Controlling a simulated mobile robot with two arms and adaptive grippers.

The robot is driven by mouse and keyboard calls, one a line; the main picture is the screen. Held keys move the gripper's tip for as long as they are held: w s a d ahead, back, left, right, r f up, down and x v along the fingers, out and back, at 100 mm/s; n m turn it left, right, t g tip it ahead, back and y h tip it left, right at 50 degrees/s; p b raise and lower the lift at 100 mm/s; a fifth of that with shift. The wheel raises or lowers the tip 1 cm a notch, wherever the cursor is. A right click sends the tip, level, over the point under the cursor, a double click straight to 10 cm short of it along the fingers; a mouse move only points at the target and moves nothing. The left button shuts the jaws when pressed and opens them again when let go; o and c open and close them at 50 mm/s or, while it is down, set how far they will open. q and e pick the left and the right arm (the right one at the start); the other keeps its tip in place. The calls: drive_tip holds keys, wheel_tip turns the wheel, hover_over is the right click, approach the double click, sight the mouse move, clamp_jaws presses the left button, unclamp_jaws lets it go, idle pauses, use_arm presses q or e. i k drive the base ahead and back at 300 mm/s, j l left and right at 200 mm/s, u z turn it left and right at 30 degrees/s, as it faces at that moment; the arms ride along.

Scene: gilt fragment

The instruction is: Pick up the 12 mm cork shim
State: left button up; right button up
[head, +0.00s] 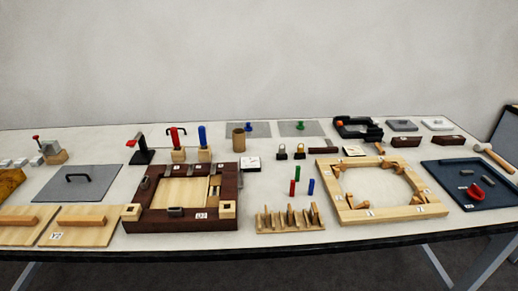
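No piece can be made out for certain as the 12 mm cork shim. A low wooden rack (292,227) at the front middle of the table holds several thin tan upright pieces (290,214). They are too small to read any marks or tell their material. Small light labels are on the rack's front. Neither of my grippers shows in the head view.
A dark frame (180,225) with a wooden panel stands left of the rack, and a light wooden frame (385,214) to its right. Small red (292,187), green (297,173) and blue (311,187) pegs stand behind the rack. A blue tray (447,172) lies far right.

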sight(313, 214)
drive_tip(key=i+l, duration=0.1)
drive_tip(key=i, duration=0.15)
drive_tip(key=z, duration=0.55)
drive_tip(key=k+j+z, duration=0.1)
drive_tip(key=j+z, duration=0.2)
drive_tip(key=k+j+z, duration=0.3)
drive_tip(key=j, duration=0.2)
drive_tip(key=k+j+z, duration=0.1)
drive_tip(key=j+z, duration=0.2)
drive_tip(key=k+j, duration=0.45)
drive_tip(key=j, duration=0.3)
drive_tip(key=z, duration=0.05)
